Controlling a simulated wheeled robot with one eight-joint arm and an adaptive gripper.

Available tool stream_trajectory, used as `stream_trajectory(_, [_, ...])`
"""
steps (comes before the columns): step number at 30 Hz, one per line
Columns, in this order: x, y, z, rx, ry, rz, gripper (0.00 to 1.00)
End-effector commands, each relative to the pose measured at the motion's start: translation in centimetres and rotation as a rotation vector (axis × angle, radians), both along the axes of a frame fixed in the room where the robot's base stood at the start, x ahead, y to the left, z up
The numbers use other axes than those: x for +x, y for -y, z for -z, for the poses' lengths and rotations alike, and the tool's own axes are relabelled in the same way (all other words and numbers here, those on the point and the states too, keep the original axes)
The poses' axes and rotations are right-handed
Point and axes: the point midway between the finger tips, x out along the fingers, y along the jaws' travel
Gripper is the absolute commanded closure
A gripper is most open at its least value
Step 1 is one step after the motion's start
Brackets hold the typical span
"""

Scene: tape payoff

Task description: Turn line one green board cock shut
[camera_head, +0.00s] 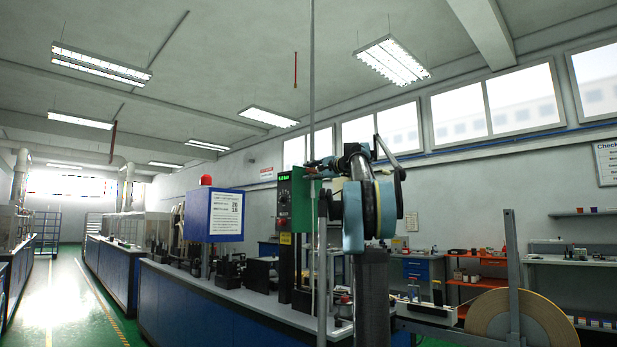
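The green board (285,205) stands upright on a dark post in the middle of the view. It has a lit display at its top, a dark round part on its face and a small red part below. I cannot make out which part is the cock or how it is turned. My gripper (312,170) is small in the view, just right of the board's upper edge, at the end of my teal arm. My arm hides what lies behind it. I cannot tell whether the gripper touches anything or whether its fingers are apart.
A blue box (213,214) with a white notice and red lamp stands left of the board. A long blue-sided bench (190,312) runs below them. A large tape roll (510,320) is at the lower right. The green-floored aisle (60,295) at left is clear.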

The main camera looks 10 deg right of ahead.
Motion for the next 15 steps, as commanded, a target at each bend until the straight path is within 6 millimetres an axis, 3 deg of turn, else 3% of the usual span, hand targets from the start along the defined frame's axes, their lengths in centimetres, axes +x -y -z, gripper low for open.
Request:
stream_trajectory(7, [-1.2,0.9,0.0,0.000,0.000,0.001,0.65])
stream_trajectory(15, [-5.2,3.9,0.1,0.000,0.000,0.004,0.65])
